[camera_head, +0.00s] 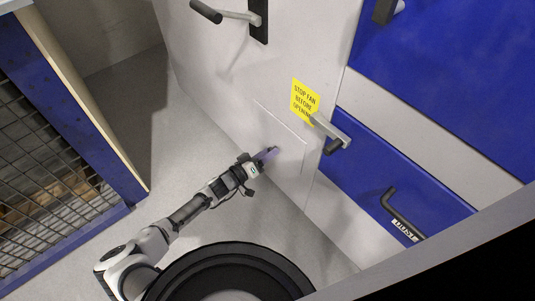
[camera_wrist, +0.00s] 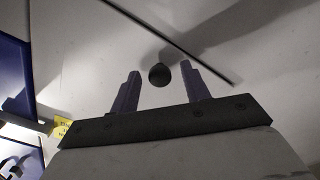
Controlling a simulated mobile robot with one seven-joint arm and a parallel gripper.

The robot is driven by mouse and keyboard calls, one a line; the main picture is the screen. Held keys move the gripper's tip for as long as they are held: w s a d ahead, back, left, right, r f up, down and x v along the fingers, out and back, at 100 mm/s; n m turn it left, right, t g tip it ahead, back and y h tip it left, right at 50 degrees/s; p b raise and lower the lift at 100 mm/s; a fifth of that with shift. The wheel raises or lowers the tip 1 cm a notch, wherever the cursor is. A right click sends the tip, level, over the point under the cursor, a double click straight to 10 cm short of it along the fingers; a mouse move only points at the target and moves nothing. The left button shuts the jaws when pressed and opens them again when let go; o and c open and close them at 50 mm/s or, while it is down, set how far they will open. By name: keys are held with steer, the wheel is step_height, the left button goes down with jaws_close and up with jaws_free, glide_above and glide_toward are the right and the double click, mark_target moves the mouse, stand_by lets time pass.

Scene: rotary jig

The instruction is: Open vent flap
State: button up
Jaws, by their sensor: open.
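The vent flap (camera_head: 273,130) is a pale panel low on the white cabinet wall, outlined by a thin seam. In the wrist view a dark straight seam (camera_wrist: 205,65) runs diagonally beyond the fingers. A dark round knob (camera_wrist: 159,75) stands between my two purple fingers, with visible space on both sides. My gripper (camera_head: 269,154) is open at the flap, one finger on each side of the knob, not closed on it. In the head view the gripper hides the knob. The flap looks flush with the wall.
A yellow "STOP FAN BEFORE OPENING" sign (camera_head: 304,100) is above the flap, beside a grey lever handle (camera_head: 329,131). Blue panels with a black handle (camera_head: 403,214) are at right. A blue mesh-sided frame (camera_head: 95,130) is at left. Grey floor between is clear.

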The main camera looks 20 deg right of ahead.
steer(key=shift+d, duration=0.1)
steer(key=shift+c, duration=0.5)
jaws_close()
